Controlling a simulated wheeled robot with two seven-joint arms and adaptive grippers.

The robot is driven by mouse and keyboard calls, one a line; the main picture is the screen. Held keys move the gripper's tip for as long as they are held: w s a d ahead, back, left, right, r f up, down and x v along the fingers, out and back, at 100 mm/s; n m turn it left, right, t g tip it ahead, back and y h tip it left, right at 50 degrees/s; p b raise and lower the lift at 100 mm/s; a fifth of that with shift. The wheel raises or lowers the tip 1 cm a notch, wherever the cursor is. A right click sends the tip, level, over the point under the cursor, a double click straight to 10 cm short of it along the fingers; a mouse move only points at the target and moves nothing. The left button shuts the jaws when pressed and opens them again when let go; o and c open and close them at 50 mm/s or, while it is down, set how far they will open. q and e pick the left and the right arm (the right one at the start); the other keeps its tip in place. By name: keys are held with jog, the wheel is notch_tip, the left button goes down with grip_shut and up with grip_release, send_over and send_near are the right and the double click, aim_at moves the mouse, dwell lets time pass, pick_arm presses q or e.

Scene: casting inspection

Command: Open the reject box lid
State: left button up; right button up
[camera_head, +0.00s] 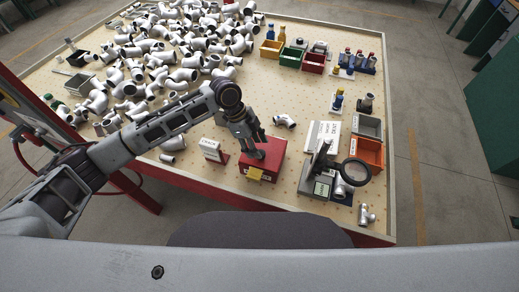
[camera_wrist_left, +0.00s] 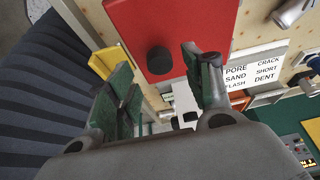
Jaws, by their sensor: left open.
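The red reject box (camera_head: 262,170) stands near the front edge of the table, with a yellow label (camera_head: 254,174) on its front. Its lid looks shut. In the left wrist view the red lid (camera_wrist_left: 190,25) fills the top middle, with a round black knob (camera_wrist_left: 160,61) on it. My left gripper (camera_head: 255,149) is over the lid, pointing down. In the wrist view its green-padded fingers (camera_wrist_left: 163,85) are spread, with the knob in line with the gap between them. I cannot tell whether they touch it. My right gripper is not in view.
A magnifier (camera_head: 356,172) and a defect-word sheet (camera_head: 323,137) are to the right, beside an orange bin (camera_head: 367,153). Many pipe castings (camera_head: 150,60) cover the back left. A lone casting (camera_head: 284,121) lies behind the box.

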pick_arm(q)
jog(key=shift+x, duration=1.6)
grip_shut()
